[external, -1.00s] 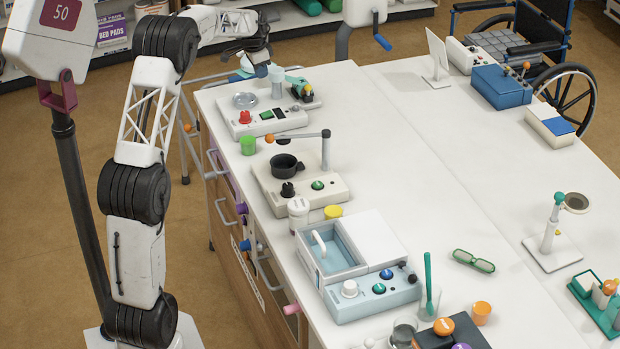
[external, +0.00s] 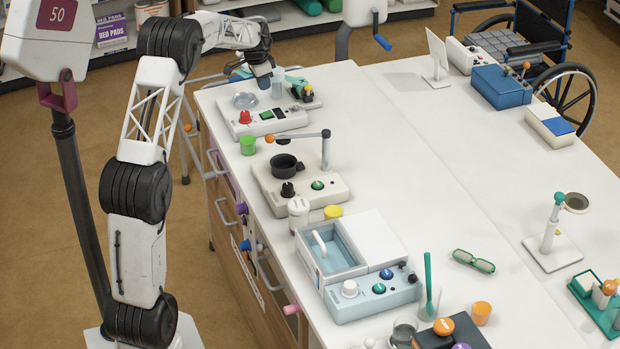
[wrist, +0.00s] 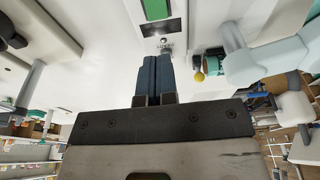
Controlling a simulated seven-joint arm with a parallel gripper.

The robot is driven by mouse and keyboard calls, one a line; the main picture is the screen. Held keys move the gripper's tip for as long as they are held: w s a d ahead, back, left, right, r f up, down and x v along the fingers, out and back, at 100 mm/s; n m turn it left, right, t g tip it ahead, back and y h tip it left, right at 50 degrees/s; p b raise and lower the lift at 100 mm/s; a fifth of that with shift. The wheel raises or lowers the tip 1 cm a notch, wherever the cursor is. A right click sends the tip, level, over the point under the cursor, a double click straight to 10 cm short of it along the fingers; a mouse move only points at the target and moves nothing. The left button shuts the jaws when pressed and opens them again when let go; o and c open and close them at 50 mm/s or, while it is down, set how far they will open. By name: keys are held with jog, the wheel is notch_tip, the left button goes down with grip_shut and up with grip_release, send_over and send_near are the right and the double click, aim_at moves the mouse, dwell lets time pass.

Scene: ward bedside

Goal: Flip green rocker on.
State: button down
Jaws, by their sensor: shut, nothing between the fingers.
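The green rocker (external: 266,115) sits on the top of a pale console (external: 262,125) at the far left part of the table, between a red knob and a dark switch panel (external: 280,113). In the wrist view the green rocker (wrist: 155,9) shows at the top edge, partly cut off, with a dark panel (wrist: 172,28) next to it. My gripper (external: 264,84) is over the back of this console, apart from the rocker. In the wrist view its two blue fingers (wrist: 153,60) are together and empty, pointing toward the panel. The rocker's tilt cannot be made out.
A red knob (external: 245,117) and a clear dish (external: 245,100) are on the console. A second console with a black pot (external: 284,163) and a swing arm (external: 326,150) is in front. The table's middle is clear.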

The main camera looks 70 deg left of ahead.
aim_at(266, 113)
jog(key=f, duration=0.3)
jog(key=w+f, duration=0.1)
jog(key=f, duration=0.5)
jog(key=shift+w, duration=0.35)
jog(key=shift+f, duration=0.1)
jog(key=shift+w+f+g, duration=0.3)
jog(key=shift+f+g, duration=0.1)
jog(key=shift+g, duration=0.2)
jog(key=shift+s+f, duration=0.1)
jog(key=shift+s, duration=0.05)
jog(key=shift+s+d+f, duration=0.1)
jog(key=shift+s, duration=0.75)
jog(key=shift+r, duration=0.3)
